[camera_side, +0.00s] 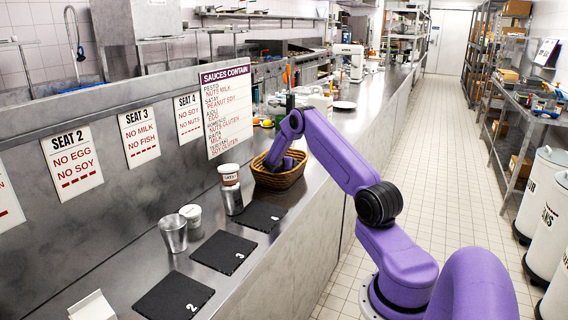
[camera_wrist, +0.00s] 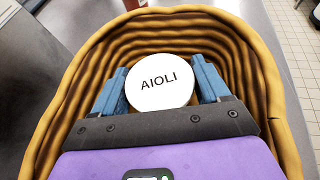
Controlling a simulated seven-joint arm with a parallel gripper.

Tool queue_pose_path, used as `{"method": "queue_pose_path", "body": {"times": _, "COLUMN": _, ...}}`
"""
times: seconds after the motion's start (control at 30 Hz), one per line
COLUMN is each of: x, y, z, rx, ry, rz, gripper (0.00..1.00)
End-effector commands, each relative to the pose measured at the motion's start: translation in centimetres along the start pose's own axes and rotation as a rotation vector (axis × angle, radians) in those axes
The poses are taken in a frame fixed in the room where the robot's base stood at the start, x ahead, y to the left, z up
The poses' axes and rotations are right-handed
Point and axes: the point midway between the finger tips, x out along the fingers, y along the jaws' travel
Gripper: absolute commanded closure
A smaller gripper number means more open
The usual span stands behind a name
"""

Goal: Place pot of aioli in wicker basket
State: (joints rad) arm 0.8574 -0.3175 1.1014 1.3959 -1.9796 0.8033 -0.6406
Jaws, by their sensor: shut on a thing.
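The pot of aioli (camera_wrist: 160,83) shows its white lid, marked AIOLI, in the wrist view. My gripper (camera_wrist: 162,84) is shut on it, with one blue finger on each side. The pot is inside the wicker basket (camera_wrist: 283,125), whose brown rim surrounds it and my fingers. Whether the pot touches the basket's floor cannot be told. In the side view the basket (camera_side: 262,178) stands on the steel counter, and my purple gripper (camera_side: 277,166) reaches down into it. The pot is hidden there.
Left of the basket, a lidded jar (camera_side: 229,174) sits on a metal cup (camera_side: 232,199). Another white pot (camera_side: 191,213) stands by an empty metal cup (camera_side: 173,234). Black numbered mats (camera_side: 224,253) lie along the counter's front. Seat cards (camera_side: 72,161) and a sauces sign (camera_side: 227,110) hang behind.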

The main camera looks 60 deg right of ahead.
Motion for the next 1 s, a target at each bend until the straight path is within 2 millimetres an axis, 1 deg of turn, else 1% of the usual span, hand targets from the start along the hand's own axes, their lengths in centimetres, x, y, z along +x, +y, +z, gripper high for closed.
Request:
{"method": "queue_pose_path", "body": {"times": 0.2, "x": 0.0, "y": 0.0, "z": 0.1, "rx": 0.001, "ry": -0.002, "rz": 0.001, "gripper": 0.58}}
{"method": "queue_pose_path", "body": {"times": 0.37, "x": 0.1, "y": 0.0, "z": -0.2, "rx": 0.001, "ry": -0.002, "rz": 0.000, "gripper": 0.58}}
{"method": "queue_pose_path", "body": {"times": 0.4, "x": 0.1, "y": 0.0, "z": -0.2, "rx": 0.002, "ry": -0.001, "rz": 0.000, "gripper": 0.14}}
{"method": "queue_pose_path", "body": {"times": 0.77, "x": 0.0, "y": 0.0, "z": 0.1, "rx": 0.001, "ry": -0.002, "rz": 0.001, "gripper": 0.14}}
{"method": "queue_pose_path", "body": {"times": 0.87, "x": -0.8, "y": 0.1, "z": 0.1, "rx": 0.000, "ry": 0.000, "rz": 0.002, "gripper": 0.14}}
{"method": "queue_pose_path", "body": {"times": 1.0, "x": -2.6, "y": 0.2, "z": 0.1, "rx": -0.001, "ry": -0.001, "rz": 0.003, "gripper": 0.14}}
